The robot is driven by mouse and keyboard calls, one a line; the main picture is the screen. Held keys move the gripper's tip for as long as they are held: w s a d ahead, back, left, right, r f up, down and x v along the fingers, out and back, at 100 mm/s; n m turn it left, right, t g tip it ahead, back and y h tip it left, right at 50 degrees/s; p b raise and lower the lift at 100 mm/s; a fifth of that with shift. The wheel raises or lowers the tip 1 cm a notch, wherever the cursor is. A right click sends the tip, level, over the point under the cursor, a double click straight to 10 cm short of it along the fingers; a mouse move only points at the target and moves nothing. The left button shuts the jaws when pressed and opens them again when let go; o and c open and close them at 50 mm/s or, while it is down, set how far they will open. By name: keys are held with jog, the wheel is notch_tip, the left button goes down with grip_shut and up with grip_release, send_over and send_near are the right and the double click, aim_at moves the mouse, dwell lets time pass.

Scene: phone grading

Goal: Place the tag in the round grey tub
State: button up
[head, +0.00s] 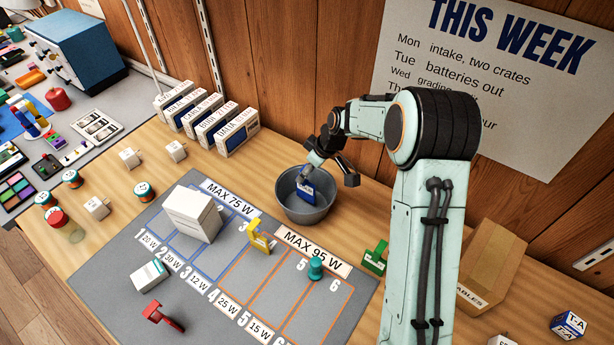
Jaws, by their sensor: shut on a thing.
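The round grey tub (290,207) stands on the wooden table at the back edge of the grey mat. My gripper (312,184) is over the tub and points down into it. It is shut on a small blue tag (305,192) with a pale marking. In this view the tag appears within the tub's rim, at or just above the opening. I cannot tell whether it touches the tub's floor or wall. The fingertips are small and partly hidden by the tag and the gripper's own body.
A grey mat (108,243) with marked lanes lies in front of the tub. On it are a white box (192,213), a yellow item (259,238) and a teal piece (316,268). Several white boxes (233,133) line the wall. A green item (375,257) stands right of the mat.

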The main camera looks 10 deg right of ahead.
aim_at(306, 185)
jog(key=shift+f, duration=1.2)
jog(key=shift+f, duration=0.15)
jog(key=o, duration=0.8)
jog(key=shift+o, duration=0.2)
